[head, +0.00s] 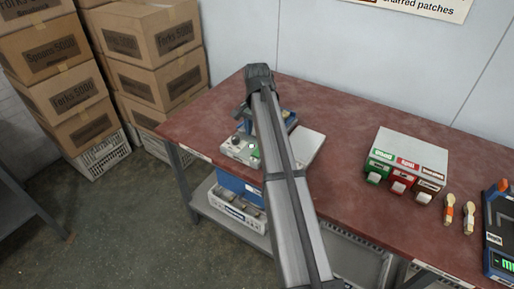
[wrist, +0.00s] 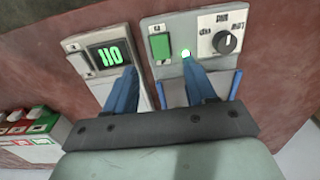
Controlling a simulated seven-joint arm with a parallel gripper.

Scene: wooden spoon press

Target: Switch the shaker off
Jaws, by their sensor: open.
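The shaker appears to be the grey unit (wrist: 210,22) at the top centre of the wrist view. Its front has a green switch (wrist: 160,46), a lit green-white lamp (wrist: 186,53) and a black rotary knob (wrist: 226,42). My gripper (wrist: 160,70) is open, with its two blue fingers apart and nothing visible between them. The green switch lies just beyond the gap between the fingertips; the right fingertip is close to the lamp. I cannot tell whether they touch. In the head view the unit (head: 238,150) is partly hidden by my arm.
Beside it is a unit with a green display (wrist: 106,56). The red-brown table (head: 335,135) has a box with green, red and brown labels (head: 410,150), two brushes (head: 458,212) and a dark-blue device (head: 499,235) at right. Cartons (head: 150,60) stand left. The table's back middle is clear.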

